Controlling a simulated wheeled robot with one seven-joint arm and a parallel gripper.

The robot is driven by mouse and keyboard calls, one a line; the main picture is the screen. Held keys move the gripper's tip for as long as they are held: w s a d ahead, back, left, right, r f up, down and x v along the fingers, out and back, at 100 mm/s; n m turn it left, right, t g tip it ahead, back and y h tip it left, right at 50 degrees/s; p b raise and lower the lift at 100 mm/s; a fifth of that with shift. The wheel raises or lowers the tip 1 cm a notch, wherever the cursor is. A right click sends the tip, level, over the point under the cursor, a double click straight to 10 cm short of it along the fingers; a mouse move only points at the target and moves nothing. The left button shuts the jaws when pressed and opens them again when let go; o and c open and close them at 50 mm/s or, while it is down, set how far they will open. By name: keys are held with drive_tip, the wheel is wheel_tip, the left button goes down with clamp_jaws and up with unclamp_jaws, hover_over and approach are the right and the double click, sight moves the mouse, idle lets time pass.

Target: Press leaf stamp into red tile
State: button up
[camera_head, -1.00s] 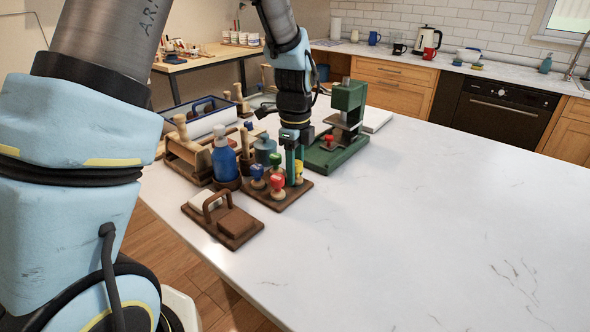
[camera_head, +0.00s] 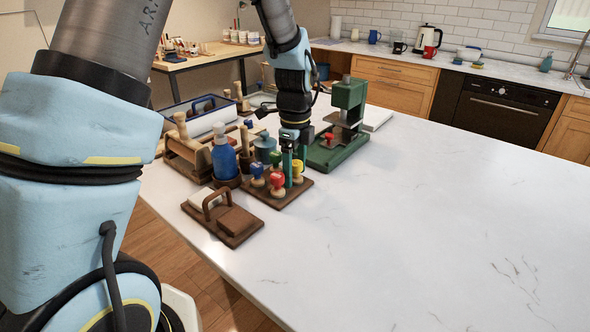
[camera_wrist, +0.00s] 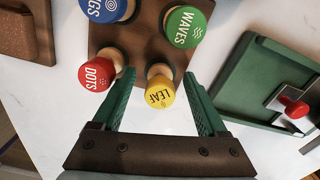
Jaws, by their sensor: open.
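The yellow leaf stamp (camera_wrist: 160,92), with LEAF on its top, stands in the brown stamp stand (camera_wrist: 147,45); its pale wooden neck shows. My gripper (camera_wrist: 160,77) is open, with one green finger on each side of the leaf stamp and gaps between; it holds nothing. In the head view my gripper (camera_head: 294,167) is down among the stamps at the stand, and the leaf stamp (camera_head: 298,169) shows beside it. I cannot make out a red tile in either view.
The red DOTS stamp (camera_wrist: 97,76) is close to the left finger. The green WAVES stamp (camera_wrist: 186,27) and a blue stamp (camera_wrist: 107,8) stand behind. A green press (camera_head: 347,105) with a red knob stands to the right. The right counter is clear.

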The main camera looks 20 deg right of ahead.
wheel_tip(320, 180, up, 11)
drive_tip(key=shift+f+b, duration=0.15)
drive_tip(key=shift+b, duration=1.05)
